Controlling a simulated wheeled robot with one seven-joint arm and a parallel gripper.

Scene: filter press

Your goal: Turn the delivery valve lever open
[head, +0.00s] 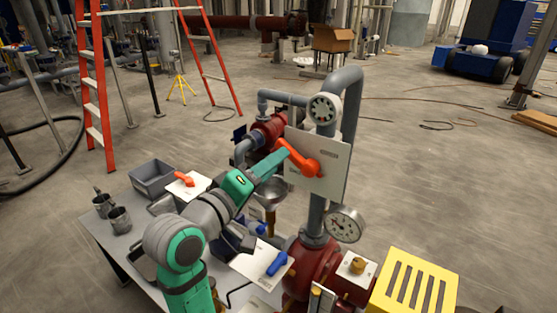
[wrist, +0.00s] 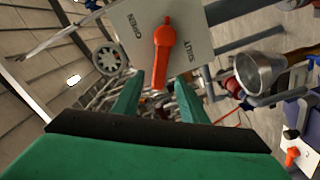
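An orange lever (head: 299,159) is mounted on a white plate (head: 328,187) on the grey upright pipe. In the wrist view the lever (wrist: 163,50) runs from its pivot at the top toward my gripper, between the words OPEN on the plate's left and SHUT on its right. My gripper (head: 283,157) reaches the lever's free end from the left. In the wrist view its green fingers (wrist: 158,80) stand apart, one on each side of the lever's end, with visible gaps. I cannot tell how deep the lever lies between them.
A second orange lever (head: 186,179) and a blue lever (head: 277,264) sit on plates on the bench. A metal funnel (wrist: 260,72), a white handwheel (head: 324,108), a pressure gauge (head: 345,224) and a yellow slotted guard (head: 414,284) are close by. Open floor lies to the right.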

